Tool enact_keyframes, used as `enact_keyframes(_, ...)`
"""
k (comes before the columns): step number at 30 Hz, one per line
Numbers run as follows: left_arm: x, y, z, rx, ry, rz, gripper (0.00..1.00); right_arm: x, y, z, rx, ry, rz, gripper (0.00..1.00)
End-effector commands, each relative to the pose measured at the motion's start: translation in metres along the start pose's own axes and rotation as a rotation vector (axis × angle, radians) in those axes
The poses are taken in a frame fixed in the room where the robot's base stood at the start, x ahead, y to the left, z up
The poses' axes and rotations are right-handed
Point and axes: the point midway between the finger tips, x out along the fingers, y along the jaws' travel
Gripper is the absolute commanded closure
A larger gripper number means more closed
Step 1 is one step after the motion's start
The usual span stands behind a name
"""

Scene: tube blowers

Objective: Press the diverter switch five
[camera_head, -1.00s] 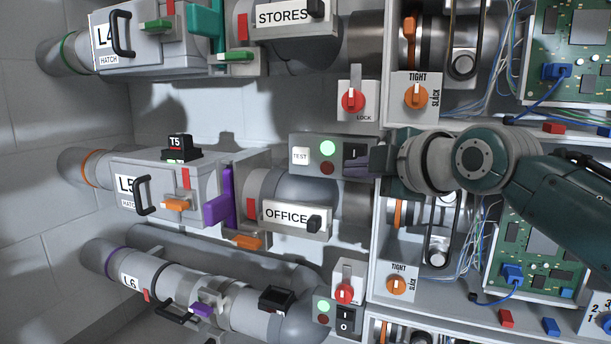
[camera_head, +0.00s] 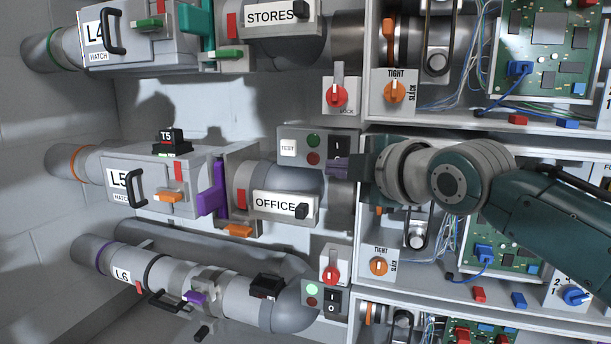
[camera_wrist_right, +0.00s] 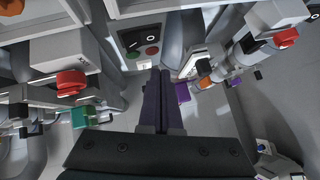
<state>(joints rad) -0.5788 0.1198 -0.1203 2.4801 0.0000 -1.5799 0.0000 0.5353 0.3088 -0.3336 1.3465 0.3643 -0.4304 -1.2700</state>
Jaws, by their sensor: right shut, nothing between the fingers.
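In the L5 row, a grey switch panel (camera_head: 287,133) carries a white TEST button (camera_head: 288,148), a green lamp (camera_head: 313,141), a red lamp (camera_head: 313,158) and a black rocker (camera_head: 337,144) marked I. Both lamps look unlit. No label in view reads "diverter switch five". My right gripper (camera_head: 338,167) is shut and empty, its dark fingers at the rocker's lower part, partly hiding it. I cannot tell whether they touch it. In the right wrist view the shut fingers (camera_wrist_right: 161,72) point toward the panel (camera_wrist_right: 141,40). My left gripper is not in view.
The OFFICE diverter box (camera_head: 282,205) and L5 hatch (camera_head: 127,180) lie left of the panel. A red LOCK knob (camera_head: 337,95) is above and another red knob (camera_head: 331,275) below. The L6 switch panel (camera_head: 324,299) has its green lamp lit. Open cabinets are on the right.

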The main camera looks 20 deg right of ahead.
Motion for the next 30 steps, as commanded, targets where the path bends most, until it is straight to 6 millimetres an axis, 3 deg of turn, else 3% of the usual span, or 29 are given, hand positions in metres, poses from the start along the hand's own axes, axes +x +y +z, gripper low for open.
enact_keyframes(3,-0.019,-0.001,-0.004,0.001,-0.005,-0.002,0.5,-0.029,-0.003,0.001,-0.002,-0.002,-0.007,1.0)
enact_keyframes(12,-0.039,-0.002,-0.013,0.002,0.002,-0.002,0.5,-0.079,-0.017,0.003,0.0,-0.001,-0.006,1.0)
enact_keyframes(18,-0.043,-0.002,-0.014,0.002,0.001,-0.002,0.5,-0.092,-0.021,0.004,-0.001,-0.002,-0.004,1.0)
enact_keyframes(30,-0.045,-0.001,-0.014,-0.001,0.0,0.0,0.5,-0.094,-0.02,0.003,0.005,-0.002,-0.006,1.0)
